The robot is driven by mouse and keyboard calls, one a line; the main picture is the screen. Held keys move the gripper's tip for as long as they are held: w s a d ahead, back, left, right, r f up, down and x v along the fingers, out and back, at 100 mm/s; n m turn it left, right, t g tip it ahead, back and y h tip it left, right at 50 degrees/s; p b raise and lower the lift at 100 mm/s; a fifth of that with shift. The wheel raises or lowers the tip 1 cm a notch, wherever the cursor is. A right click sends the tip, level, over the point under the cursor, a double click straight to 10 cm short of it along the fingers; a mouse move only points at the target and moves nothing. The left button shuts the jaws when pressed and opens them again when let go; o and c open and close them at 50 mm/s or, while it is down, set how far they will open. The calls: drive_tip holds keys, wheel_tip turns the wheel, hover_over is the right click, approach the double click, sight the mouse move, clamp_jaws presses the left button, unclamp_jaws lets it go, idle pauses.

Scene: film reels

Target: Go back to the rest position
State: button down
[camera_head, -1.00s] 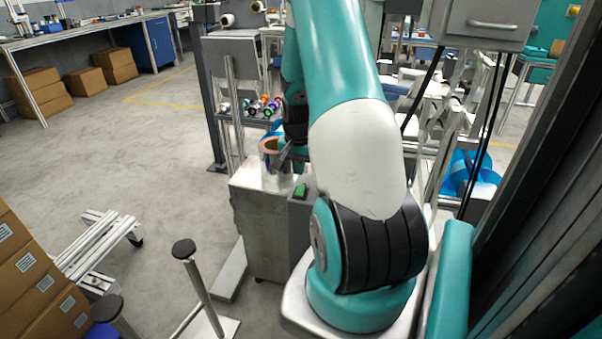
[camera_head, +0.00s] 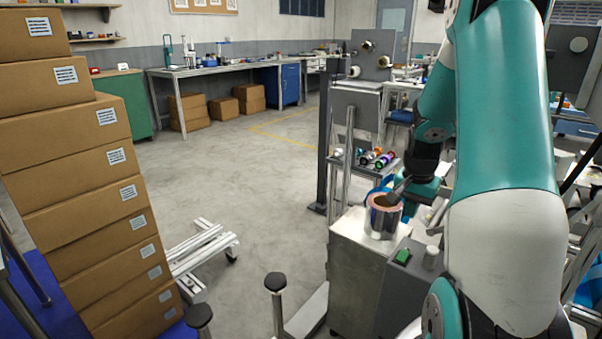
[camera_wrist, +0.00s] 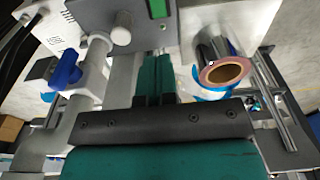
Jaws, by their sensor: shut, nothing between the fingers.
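In the head view my gripper (camera_head: 397,193) is beside a silver film roll with a copper-coloured core (camera_head: 383,218). The roll stands upright on a grey metal cabinet (camera_head: 352,245). In the wrist view the fingers of my gripper (camera_wrist: 154,75) lie close together with nothing between them. The roll (camera_wrist: 225,73) also shows there, to the right of the fingers and apart from them. My teal and white arm fills the right of the head view and hides what lies behind it.
Several coloured reels (camera_head: 376,158) sit on a rack behind. Stacked cardboard boxes (camera_head: 75,180) stand at left, near an aluminium frame (camera_head: 203,250). The floor (camera_head: 240,180) between is largely clear.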

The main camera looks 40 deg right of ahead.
drive_tip(key=w+a+r+n+t+y, duration=0.1)
drive_tip(key=w+a+r+n, duration=0.2)
drive_tip(key=a, duration=0.7)
drive_tip(key=w+a+r+n+y, duration=0.1)
drive_tip(key=a+r+n, duration=0.3)
drive_tip(key=a, duration=0.5)
drive_tip(key=w+a+r+n+t+y, duration=0.1)
drive_tip(key=a+r+n, duration=0.25)
drive_tip(key=a, duration=0.65)
drive_tip(key=s+a+r+n+g+y, duration=0.1)
drive_tip(key=s+a+r+n, duration=0.1)
drive_tip(key=s+a+n, duration=0.6)
drive_tip(key=s+a+r+n+g+y, duration=0.15)
drive_tip(key=s+a+n, duration=0.25)
drive_tip(key=s+a, duration=0.4)
wheel_tip(320, 180, up, 12)
drive_tip(key=w+a+p, duration=0.1)
drive_tip(key=p, duration=1.1)
drive_tip(key=shift+w+r, duration=0.2)
drive_tip(key=shift+w, duration=0.2)
